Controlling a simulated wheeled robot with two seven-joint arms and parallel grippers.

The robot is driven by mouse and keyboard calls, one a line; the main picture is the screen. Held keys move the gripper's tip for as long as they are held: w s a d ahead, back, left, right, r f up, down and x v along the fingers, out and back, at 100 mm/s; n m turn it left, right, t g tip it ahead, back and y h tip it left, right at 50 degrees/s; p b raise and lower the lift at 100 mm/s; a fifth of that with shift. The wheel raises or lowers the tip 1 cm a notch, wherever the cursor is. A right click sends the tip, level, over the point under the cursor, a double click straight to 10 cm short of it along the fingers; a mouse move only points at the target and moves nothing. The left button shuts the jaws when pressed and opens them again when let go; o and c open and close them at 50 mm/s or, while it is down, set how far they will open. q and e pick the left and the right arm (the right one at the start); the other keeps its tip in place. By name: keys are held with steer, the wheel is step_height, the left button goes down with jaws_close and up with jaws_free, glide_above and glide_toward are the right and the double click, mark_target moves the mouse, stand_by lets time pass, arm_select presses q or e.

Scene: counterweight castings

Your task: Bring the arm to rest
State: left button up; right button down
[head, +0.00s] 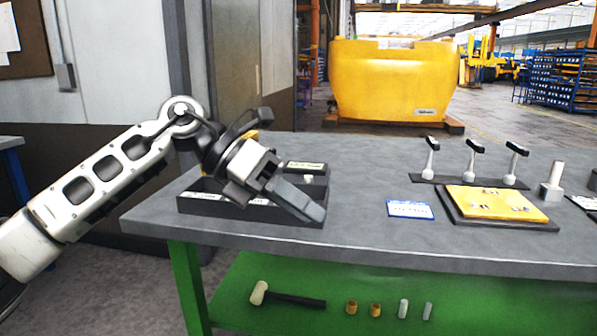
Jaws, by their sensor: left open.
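My left arm comes in from the left, and its left gripper (305,205) hangs over the left part of the grey workbench (350,238). The gripper is tilted down to the right, in front of a dark divided tray (205,205). It is open, and I see nothing held in it. The gripper and wrist hide part of the tray and most of what is in it. A yellow thing (251,135) shows only partly behind the wrist. My right gripper does not show.
A yellow plate (495,203) lies on a dark base at the right. Behind it stand three black-handled levers (471,160). A blue-edged card (410,209) lies left of the plate. A mallet (285,297) and small parts sit on the green lower shelf.

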arm_select(q)
steer(key=s+d+n+t+h+p, duration=0.15)
steer(key=s+d+n+h, duration=0.3)
steer(key=n+h, duration=0.5)
steer(key=a+f+n+t+y+p, duration=0.2)
steer(key=a+f+n+t+y, duration=0.55)
steer(key=n, duration=0.65)
steer(key=a+f+n+t+y+p, duration=0.1)
steer(key=a+f+n+t+y, duration=0.3)
steer(key=f+n+t, duration=0.65)
steer(key=s+a+f+n+g+y+p, duration=0.1)
steer(key=s+a+f+n+g+y, duration=0.1)
steer(key=s+f+n, duration=0.4)
steer(key=s+a+f+n+g+y, duration=0.3)
steer(key=s+a+f+n+g, duration=0.2)
steer(key=s+f+n, duration=0.1)
steer(key=shift+s+f+y+p, duration=0.35)
steer(key=shift+s+f, duration=0.3)
steer(key=shift+s, duration=0.4)
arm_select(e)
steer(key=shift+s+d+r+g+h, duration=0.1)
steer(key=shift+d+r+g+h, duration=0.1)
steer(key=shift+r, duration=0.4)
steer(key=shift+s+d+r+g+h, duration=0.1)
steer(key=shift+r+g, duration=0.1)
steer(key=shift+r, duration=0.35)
